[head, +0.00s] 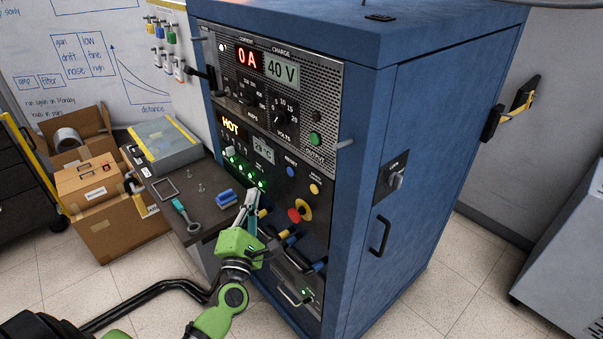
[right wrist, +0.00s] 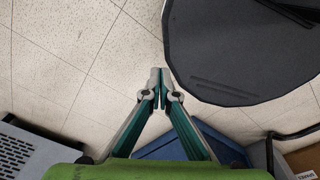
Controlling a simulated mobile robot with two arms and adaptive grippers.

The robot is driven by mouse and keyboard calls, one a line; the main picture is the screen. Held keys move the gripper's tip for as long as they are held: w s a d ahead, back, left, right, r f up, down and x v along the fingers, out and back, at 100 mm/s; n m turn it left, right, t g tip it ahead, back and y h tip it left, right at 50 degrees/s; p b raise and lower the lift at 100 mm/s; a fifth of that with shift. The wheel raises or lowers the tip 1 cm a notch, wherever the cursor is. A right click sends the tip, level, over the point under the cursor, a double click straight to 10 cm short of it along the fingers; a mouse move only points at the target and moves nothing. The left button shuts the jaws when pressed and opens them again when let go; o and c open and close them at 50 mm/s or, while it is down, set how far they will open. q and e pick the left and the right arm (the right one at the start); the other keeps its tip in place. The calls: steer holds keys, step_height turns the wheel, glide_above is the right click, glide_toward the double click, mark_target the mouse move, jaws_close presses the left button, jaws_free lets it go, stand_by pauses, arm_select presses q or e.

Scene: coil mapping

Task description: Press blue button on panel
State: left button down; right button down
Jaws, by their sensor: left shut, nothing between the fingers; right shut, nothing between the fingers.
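The blue cabinet's front panel (head: 272,181) carries a small blue button (head: 290,171) under the "RESET" label. A yellow button (head: 314,189) is to its lower right, and a red knob on a yellow base (head: 295,215) is below. My left gripper (head: 254,192) is shut and empty, its tips pointing up in front of the panel, left of and below the blue button. I cannot tell whether the tips touch the panel. My right gripper (right wrist: 160,72) is shut and empty above the tiled floor in the right wrist view; the panel does not show there.
A dark shelf (head: 193,206) left of the panel bears a wrench-like tool (head: 185,215) and a blue object (head: 226,197). Cardboard boxes (head: 90,185) stand at the left. Coloured plugs stick out low on the panel. Open floor lies right of the cabinet.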

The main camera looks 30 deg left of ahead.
mark_target(291, 172)
arm_select(q)
steer(key=w+d+r, duration=0.1)
steer(key=w+d, duration=0.2)
steer(key=w, duration=0.5)
steer(key=shift+n, duration=0.3)
arm_select(e)
steer(key=shift+a+f, duration=0.2)
steer(key=shift+a, duration=0.05)
steer(key=shift+a, duration=0.2)
stand_by(1.0)
arm_select(q)
steer(key=shift+d+b, duration=0.1)
steer(key=shift+b, duration=0.2)
steer(key=shift+w+d, duration=0.15)
steer(key=shift+w, duration=0.25)
arm_select(e)
steer(key=shift+f, duration=0.1)
